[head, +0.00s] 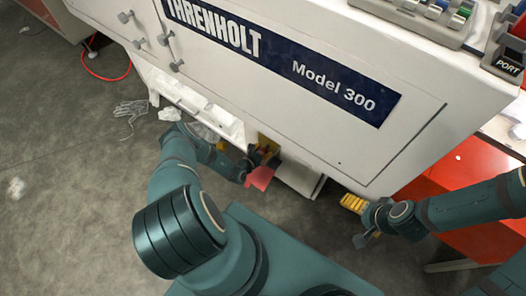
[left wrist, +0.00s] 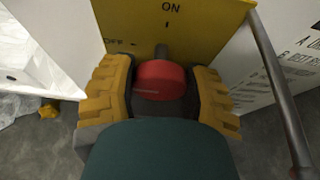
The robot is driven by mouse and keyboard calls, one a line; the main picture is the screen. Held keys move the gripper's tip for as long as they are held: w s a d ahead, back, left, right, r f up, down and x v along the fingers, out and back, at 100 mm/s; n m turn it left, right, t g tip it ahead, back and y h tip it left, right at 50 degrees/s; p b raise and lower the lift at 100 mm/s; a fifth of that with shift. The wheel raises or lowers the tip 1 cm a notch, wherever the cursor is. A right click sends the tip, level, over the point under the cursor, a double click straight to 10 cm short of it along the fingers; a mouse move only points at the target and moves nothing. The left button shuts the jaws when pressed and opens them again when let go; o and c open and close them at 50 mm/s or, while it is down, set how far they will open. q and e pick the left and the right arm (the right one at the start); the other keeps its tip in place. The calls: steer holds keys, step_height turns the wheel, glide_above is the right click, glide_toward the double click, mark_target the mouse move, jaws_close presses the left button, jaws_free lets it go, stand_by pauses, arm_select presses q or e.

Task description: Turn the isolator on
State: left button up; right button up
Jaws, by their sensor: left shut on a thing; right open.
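The isolator's yellow plate (left wrist: 180,27) is marked ON at the top and OFF at the left. Its red knob (left wrist: 160,80) sits in front of the plate, with a short grey shaft behind it. My left gripper (head: 264,154) is at the yellow plate (head: 268,142) under the machine's lower edge. In the left wrist view, its yellow-padded fingers are shut on the red knob, one on each side. I cannot tell which mark the knob points to. My right gripper (head: 354,204) is open and empty, apart from the isolator, below the machine's right end.
The white machine (head: 250,95) overhangs the isolator. A grey rod (left wrist: 280,85) runs close to the right of the plate. A white glove (head: 131,109) and an orange hose (head: 115,78) lie on the floor at left. An orange-red cabinet (head: 460,175) stands at right.

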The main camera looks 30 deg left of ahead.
arm_select(q)
steer(key=m+y+p, duration=0.1)
steer(key=m+p, duration=0.1)
steer(key=shift+d+r+y+p, duration=0.1)
steer(key=shift+d+y+p, duration=0.05)
steer(key=shift+y+p, duration=0.25)
steer(key=shift+m+t+y+p, duration=0.3)
steer(key=shift+m+y+p, duration=0.3)
steer(key=shift+m, duration=0.5)
steer(key=shift+f+m+y, duration=0.2)
steer(key=shift+m+y, duration=0.1)
steer(key=shift+m, duration=0.3)
steer(key=shift+f+m+t+y+b, duration=0.1)
steer(key=shift+m+t+y+b, duration=0.3)
steer(key=shift+m, duration=0.2)
steer(key=shift+f+m+t+y+b, duration=0.1)
steer(key=shift+m+t+y+b, duration=0.3)
steer(key=shift+m+b, duration=0.55)
steer(key=shift+d+m+t+y+b, duration=0.1)
steer(key=shift+m+t+y+b, duration=0.5)
steer(key=shift+m, duration=1.15)
